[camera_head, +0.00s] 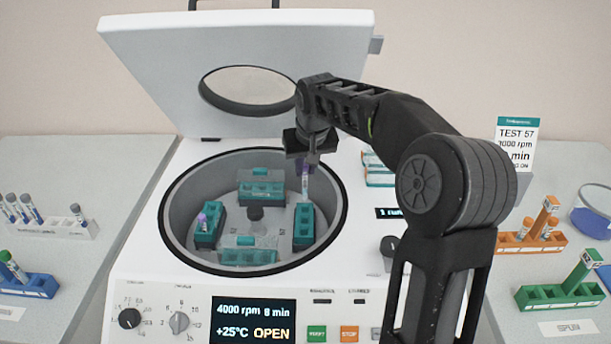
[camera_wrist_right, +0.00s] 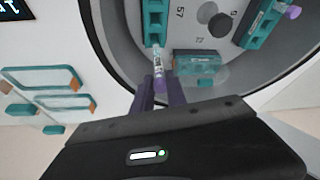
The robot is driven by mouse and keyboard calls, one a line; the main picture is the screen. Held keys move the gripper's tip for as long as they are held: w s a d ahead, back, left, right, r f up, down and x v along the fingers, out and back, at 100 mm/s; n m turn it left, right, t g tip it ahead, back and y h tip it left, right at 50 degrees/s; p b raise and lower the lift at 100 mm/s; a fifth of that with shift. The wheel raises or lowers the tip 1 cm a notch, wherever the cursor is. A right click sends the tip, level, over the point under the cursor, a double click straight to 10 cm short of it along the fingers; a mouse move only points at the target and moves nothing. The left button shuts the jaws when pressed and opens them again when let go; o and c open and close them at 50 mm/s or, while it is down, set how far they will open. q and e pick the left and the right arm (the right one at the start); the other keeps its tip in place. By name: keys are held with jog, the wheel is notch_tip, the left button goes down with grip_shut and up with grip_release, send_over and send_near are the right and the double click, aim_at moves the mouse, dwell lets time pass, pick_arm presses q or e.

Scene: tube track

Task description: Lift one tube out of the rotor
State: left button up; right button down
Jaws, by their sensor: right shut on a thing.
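The centrifuge rotor chamber (camera_head: 255,215) is open and holds teal buckets. My right gripper (camera_head: 308,165) is above the right-hand bucket (camera_head: 303,226), its fingers shut on the purple cap of a tube (camera_head: 305,186). In the right wrist view the purple fingers (camera_wrist_right: 160,90) grip the same tube (camera_wrist_right: 157,60) by its cap. Much of the tube's body shows above the bucket; I cannot tell whether its lower end is still inside. Another purple-capped tube (camera_head: 203,219) sits in the left bucket (camera_head: 208,232). My left gripper is not in view.
The raised lid (camera_head: 150,60) stands behind the chamber, close to my right arm. The chamber rim (camera_head: 172,250) surrounds the buckets. Racks with tubes stand left, white (camera_head: 70,229) and blue (camera_head: 35,287), and right, orange (camera_head: 520,243) and green (camera_head: 560,296). The display reads OPEN.

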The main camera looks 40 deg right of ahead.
dwell(0.6)
jog(key=shift+r+p, duration=1.95)
jog(key=shift+r, duration=0.45)
